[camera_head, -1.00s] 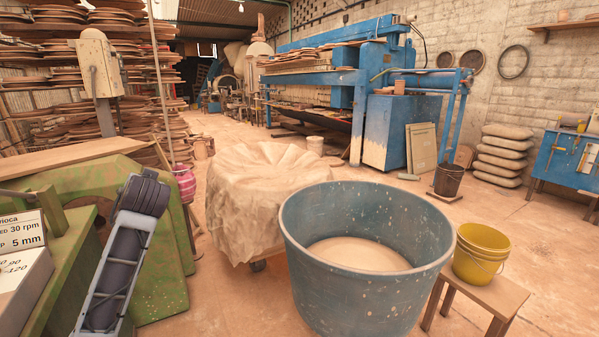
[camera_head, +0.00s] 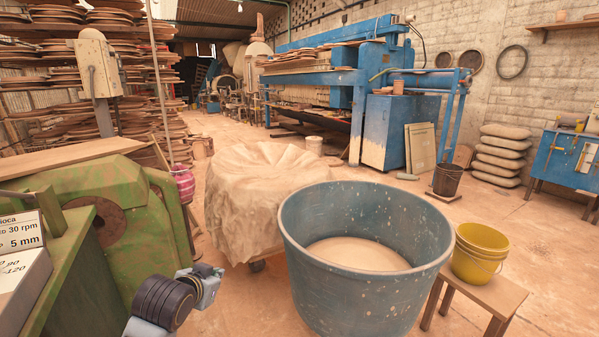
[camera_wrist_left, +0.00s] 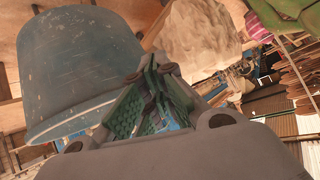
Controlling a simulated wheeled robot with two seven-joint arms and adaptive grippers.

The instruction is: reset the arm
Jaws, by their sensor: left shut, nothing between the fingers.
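My left arm comes in at the lower left of the head view, bent, with dark ribbed joints and pale grey-blue links. It is beside the green machine and left of the blue tub. My left gripper (camera_wrist_left: 153,75) shows in the left wrist view, its green-padded fingers drawn together with nothing between them. It is clear of any object. My right gripper is not in view.
The large blue tub (camera_head: 355,297) of pale slurry stands front centre. A cloth-covered round mound (camera_head: 255,195) is behind it. A green machine (camera_head: 140,215) is at left. A yellow bucket (camera_head: 480,255) sits on a wooden stool (camera_head: 497,297) at right. Open floor lies beyond.

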